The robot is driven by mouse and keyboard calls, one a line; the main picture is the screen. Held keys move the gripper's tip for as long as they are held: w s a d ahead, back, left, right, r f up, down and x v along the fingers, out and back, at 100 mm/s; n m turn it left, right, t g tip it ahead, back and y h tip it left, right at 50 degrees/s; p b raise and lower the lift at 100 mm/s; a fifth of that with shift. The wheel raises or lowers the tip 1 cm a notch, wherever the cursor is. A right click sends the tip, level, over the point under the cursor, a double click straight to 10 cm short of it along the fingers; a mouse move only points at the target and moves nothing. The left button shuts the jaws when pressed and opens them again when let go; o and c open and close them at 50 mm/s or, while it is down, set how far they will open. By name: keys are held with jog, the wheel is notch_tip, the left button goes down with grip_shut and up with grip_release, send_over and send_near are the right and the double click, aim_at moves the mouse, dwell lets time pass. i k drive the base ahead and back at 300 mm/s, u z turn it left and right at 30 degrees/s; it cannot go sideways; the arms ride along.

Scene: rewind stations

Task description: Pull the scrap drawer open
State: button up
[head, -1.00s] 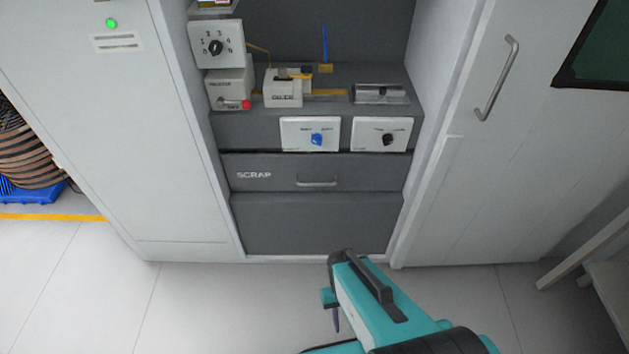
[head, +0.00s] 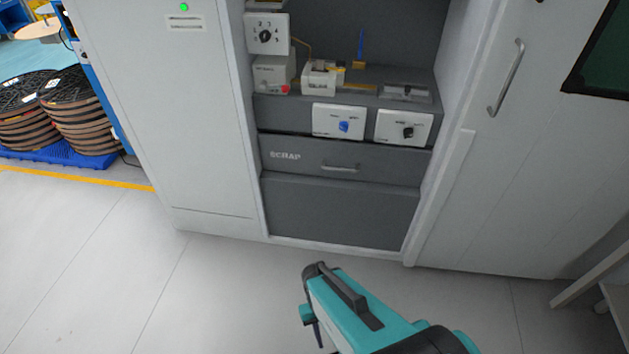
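The scrap drawer (head: 385,164) is a dark grey front labelled SCRAP in the machine's recess, and it sits flush and closed. Its light metal bar handle (head: 341,168) is at the middle of the front, with nothing on it. My teal and black arm reaches in from the bottom of the head view, well below and apart from the drawer. A thin dark tip of my gripper (head: 318,335) points down beside the arm; the fingers are mostly hidden, so their opening does not show.
Above the drawer are a blue-knob panel (head: 338,121) and a black-knob panel (head: 403,127). A white door with a bar handle (head: 507,78) stands right. Cable reels (head: 85,112) sit on a blue pallet at left. A bench (head: 590,290) is at lower right. The floor in front is clear.

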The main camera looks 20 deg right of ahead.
aim_at(347, 159)
jog(key=u, duration=0.2)
jog(key=k, duration=0.55)
jog(key=u, duration=0.65)
jog(key=k, duration=0.5)
jog(key=u, duration=0.25)
jog(key=i, duration=0.75)
jog(key=z, duration=0.6)
jog(key=i, duration=1)
jog(key=z, duration=0.15)
